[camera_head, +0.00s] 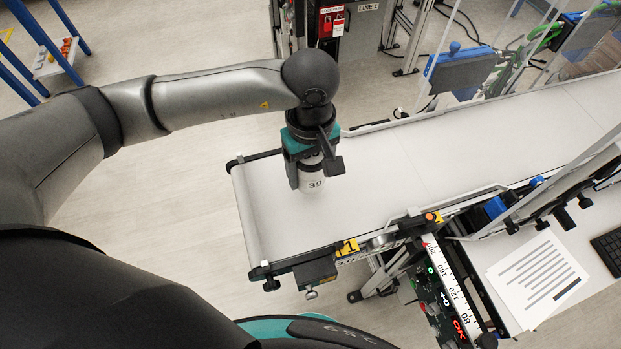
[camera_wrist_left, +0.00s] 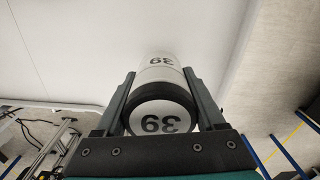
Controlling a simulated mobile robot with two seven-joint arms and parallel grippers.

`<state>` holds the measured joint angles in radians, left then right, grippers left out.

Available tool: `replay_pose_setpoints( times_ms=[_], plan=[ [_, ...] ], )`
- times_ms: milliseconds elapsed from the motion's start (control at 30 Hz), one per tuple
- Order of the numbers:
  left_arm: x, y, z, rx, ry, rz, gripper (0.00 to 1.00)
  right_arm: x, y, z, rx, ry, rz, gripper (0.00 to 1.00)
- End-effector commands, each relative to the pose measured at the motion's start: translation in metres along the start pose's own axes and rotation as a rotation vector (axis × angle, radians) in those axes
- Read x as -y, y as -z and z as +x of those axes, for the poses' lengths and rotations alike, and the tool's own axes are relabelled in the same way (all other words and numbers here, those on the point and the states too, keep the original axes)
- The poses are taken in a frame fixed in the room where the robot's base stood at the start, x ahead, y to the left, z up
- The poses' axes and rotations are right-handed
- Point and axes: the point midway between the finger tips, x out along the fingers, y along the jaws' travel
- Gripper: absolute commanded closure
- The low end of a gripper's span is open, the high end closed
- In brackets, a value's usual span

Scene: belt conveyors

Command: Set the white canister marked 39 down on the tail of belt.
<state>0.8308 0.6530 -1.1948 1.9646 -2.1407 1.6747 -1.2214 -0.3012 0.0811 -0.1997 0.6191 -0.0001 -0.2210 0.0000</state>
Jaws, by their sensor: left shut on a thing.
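The white canister marked 39 (camera_head: 312,184) is upright at the near end of the grey belt (camera_head: 270,222). My left gripper (camera_head: 308,172) is above the belt's tail and shut on the canister from above. In the left wrist view the canister (camera_wrist_left: 160,72) sits between the two fingers, with its dark band and lid marked 39 showing. The fingers and wrist hide part of it in the head view. I cannot tell for certain whether its base touches the belt. My right gripper is not in view.
Around the canister the belt surface is bare. A yellow tag marked 1 (camera_head: 348,247) is on the belt's near side rail. A control panel with a ruler (camera_head: 452,290) and a desk with a printed sheet (camera_head: 538,279) stand at the lower right. A blue-topped fixture (camera_head: 462,68) is beyond the belt.

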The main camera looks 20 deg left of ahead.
Motion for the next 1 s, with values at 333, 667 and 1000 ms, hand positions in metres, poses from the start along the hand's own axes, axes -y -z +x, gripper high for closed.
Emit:
replay_pose_setpoints(
  times_ms=[333, 667, 1000],
  plan=[
    [0.0, 0.0, 0.041, 0.001, 0.002, 0.0, 0.96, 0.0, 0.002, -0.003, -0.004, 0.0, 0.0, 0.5],
    [0.0, 0.0, 0.045, -0.001, -0.001, 0.001, 0.96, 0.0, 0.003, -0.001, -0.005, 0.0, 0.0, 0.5],
    [0.0, 0.0, 0.047, 0.0, 0.0, 0.0, 0.01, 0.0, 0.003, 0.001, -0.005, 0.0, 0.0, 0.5]
  ],
)
